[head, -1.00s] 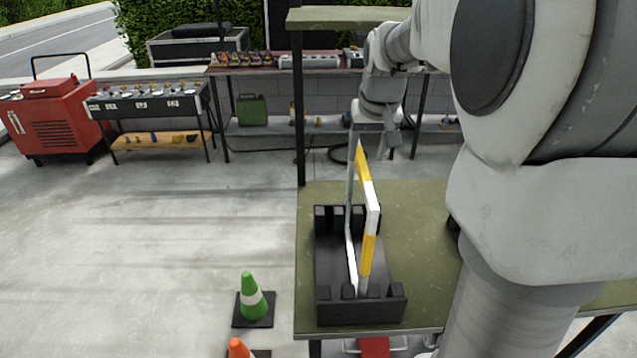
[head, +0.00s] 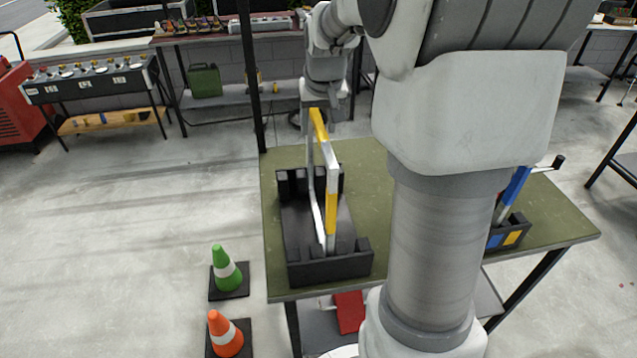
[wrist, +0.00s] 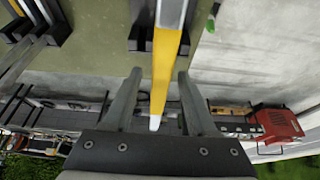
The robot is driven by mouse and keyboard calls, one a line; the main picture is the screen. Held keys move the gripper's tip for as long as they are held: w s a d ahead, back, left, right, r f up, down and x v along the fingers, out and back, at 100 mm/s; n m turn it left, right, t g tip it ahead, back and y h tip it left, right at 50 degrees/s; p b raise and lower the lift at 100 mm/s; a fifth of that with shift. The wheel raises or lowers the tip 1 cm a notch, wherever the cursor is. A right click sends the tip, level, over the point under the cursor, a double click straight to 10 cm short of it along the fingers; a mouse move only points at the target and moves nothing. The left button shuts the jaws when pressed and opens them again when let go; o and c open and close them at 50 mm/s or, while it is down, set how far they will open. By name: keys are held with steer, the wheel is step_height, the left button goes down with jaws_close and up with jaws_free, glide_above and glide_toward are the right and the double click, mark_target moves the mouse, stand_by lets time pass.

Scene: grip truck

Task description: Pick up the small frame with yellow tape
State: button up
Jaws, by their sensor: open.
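The small frame with yellow tape (head: 331,212) stands upright in a black rack (head: 330,270) on the green-topped table. It has white and yellow bands. My gripper (head: 322,112) is at the far top end of this frame in the head view, partly hidden behind it. In the wrist view, the yellow-taped bar (wrist: 166,62) runs between the two open fingers of my gripper (wrist: 158,84). A gap shows on both sides near the fingertips, and the fingers are not closed on the bar.
A blue-taped frame (head: 513,190) stands in another black holder on the right of the table (head: 560,215). A dark post (head: 250,75) rises at the table's far left corner. Green (head: 227,268) and orange (head: 225,335) cones stand on the floor to the left.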

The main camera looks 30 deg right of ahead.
stand_by(0.3)
jaws_close()
stand_by(1.3)
